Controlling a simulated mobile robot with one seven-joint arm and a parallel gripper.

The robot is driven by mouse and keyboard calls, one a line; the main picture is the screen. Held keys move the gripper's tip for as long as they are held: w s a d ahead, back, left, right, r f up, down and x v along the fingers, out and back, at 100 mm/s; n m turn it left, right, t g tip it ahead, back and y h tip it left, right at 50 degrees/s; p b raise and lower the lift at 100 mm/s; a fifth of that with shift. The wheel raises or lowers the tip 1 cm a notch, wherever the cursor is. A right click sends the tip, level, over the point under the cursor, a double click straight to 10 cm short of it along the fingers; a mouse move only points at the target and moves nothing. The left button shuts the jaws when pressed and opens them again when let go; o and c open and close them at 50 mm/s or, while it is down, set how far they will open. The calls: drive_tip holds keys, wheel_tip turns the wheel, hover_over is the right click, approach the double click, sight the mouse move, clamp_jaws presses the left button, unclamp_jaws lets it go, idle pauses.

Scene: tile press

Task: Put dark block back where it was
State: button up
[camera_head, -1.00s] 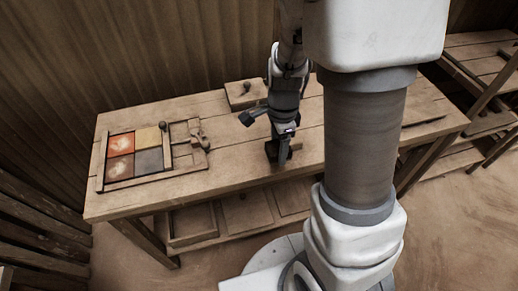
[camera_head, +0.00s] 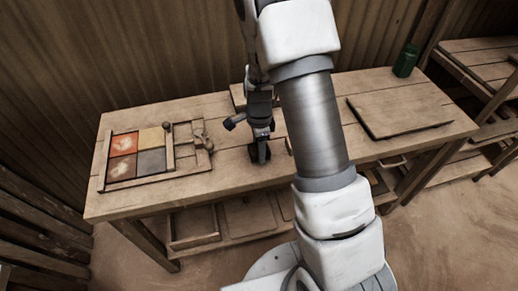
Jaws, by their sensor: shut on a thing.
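My gripper (camera_head: 260,158) points down over the middle of the workbench, right of the tile press. It is shut on a small dark block (camera_head: 253,153), which shows only in part between the fingers. The block is close to the bench top; I cannot tell whether it touches. The tile press frame (camera_head: 102,165) lies at the left of the bench.
A wooden box (camera_head: 238,95) stands at the back edge, mostly behind my arm. A flat board (camera_head: 400,112) lies at the right of the bench (camera_head: 220,180), with a green jar (camera_head: 406,60) behind it. Bare bench top lies between press and gripper.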

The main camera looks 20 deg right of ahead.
drive_tip(key=shift+f, duration=0.2)
drive_tip(key=o, duration=1.3)
drive_tip(key=s+r+n+t+y+p, duration=0.1)
drive_tip(key=s+r+n, duration=0.4)
drive_tip(key=r, duration=0.9)
drive_tip(key=s+r+n+t+p, duration=0.15)
drive_tip(key=s+r+n, duration=0.25)
drive_tip(key=r, duration=0.9)
drive_tip(key=s+r+n+t+h, duration=0.1)
drive_tip(key=s+r+n+t, duration=0.2)
drive_tip(key=s+n, duration=0.6)
wheel_tip(320, 180, up, 2)
drive_tip(key=shift+s+r+b, duration=0.1)
drive_tip(key=shift+s+b, duration=0.2)
drive_tip(key=shift+s, duration=0.95)
